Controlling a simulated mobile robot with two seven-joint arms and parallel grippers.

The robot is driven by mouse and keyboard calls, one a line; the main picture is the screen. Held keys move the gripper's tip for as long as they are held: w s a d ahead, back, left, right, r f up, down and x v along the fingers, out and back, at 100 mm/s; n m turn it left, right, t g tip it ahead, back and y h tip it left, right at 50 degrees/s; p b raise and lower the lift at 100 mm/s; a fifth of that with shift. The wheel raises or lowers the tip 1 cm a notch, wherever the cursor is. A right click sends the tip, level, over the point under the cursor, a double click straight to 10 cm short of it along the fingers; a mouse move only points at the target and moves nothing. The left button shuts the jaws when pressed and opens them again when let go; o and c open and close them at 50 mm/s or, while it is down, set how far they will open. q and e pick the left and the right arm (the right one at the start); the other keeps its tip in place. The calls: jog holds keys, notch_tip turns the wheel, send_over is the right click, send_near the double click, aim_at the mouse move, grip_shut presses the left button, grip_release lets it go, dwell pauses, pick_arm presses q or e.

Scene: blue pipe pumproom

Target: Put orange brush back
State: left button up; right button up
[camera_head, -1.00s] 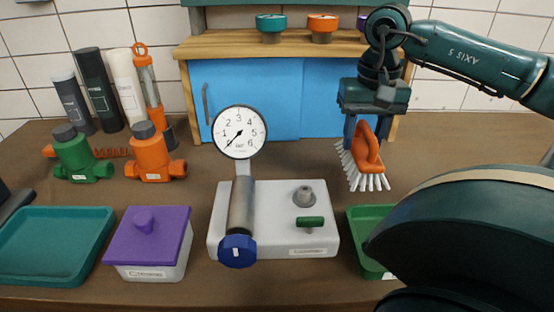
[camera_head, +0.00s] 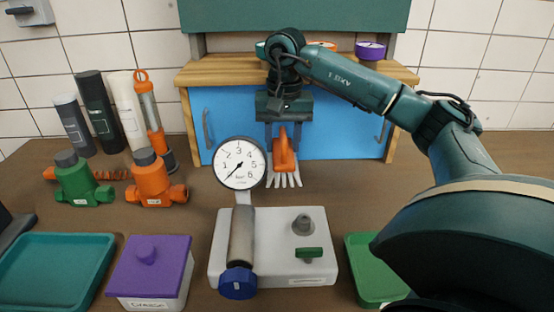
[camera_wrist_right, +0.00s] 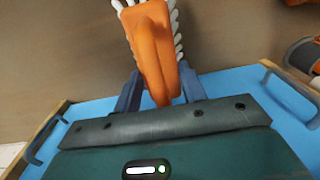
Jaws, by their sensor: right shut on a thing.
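The orange brush (camera_head: 284,155) with white bristles hangs from my right gripper (camera_head: 283,130), bristles down. It is in front of the blue cabinet doors and just right of and behind the gauge dial. In the right wrist view the orange brush (camera_wrist_right: 153,45) lies between the two dark fingers of my right gripper (camera_wrist_right: 160,92), which is shut on its handle. The brush seems to be in the air; its height above the table is hard to tell. My left gripper is not in view.
The wooden cabinet (camera_head: 330,70) with blue doors stands behind, with cups on its upper shelf. The pressure gauge (camera_head: 239,163) stands close to the brush on a white base (camera_head: 273,245). A green tray (camera_head: 372,270), purple-lidded box (camera_head: 150,262) and teal tray (camera_head: 52,268) lie in front.

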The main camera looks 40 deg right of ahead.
aim_at(277, 145)
jog(key=shift+w+a, duration=0.35)
jog(key=shift+w, duration=0.5)
jog(key=f, duration=0.2)
jog(key=shift+s+d+f, duration=0.15)
jog(key=shift+s+f, duration=0.05)
jog(key=shift+f, duration=2.3)
jog(key=shift+f, duration=0.15)
jog(key=o, duration=1.1)
notch_tip(277, 145, up, 12)
jog(key=shift+s+r, duration=0.1)
jog(key=shift+r, duration=0.05)
